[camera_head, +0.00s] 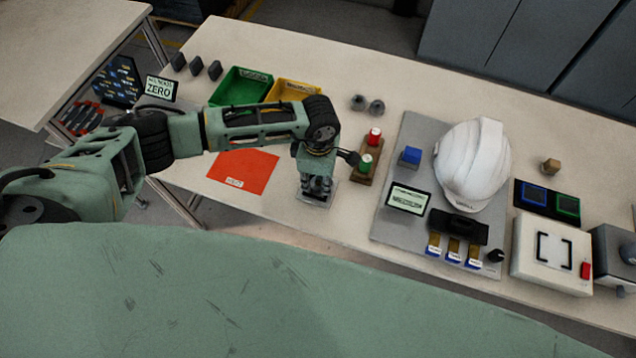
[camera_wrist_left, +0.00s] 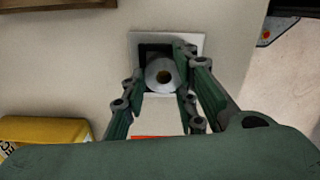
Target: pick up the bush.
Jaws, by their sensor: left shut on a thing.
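The bush (camera_wrist_left: 154,76), a grey round piece with a hole in its middle, shows between my left fingers in the left wrist view. It is at a pale square plate (camera_wrist_left: 197,39) with a dark recess. My left gripper (camera_wrist_left: 163,84) is shut on the bush, with one finger on each side of it. In the head view my left gripper (camera_head: 316,188) points down over the same plate (camera_head: 322,202) near the table's front edge, and the bush is mostly hidden there. Whether the bush touches the plate I cannot tell. My right gripper is not in view.
An orange-red mat (camera_head: 243,172) lies left of the plate. A green bin (camera_head: 240,90) and a yellow bin (camera_head: 292,92) stand behind. A wooden block with red and green knobs (camera_head: 368,165) is close on the right, before a grey board with a white helmet (camera_head: 470,165).

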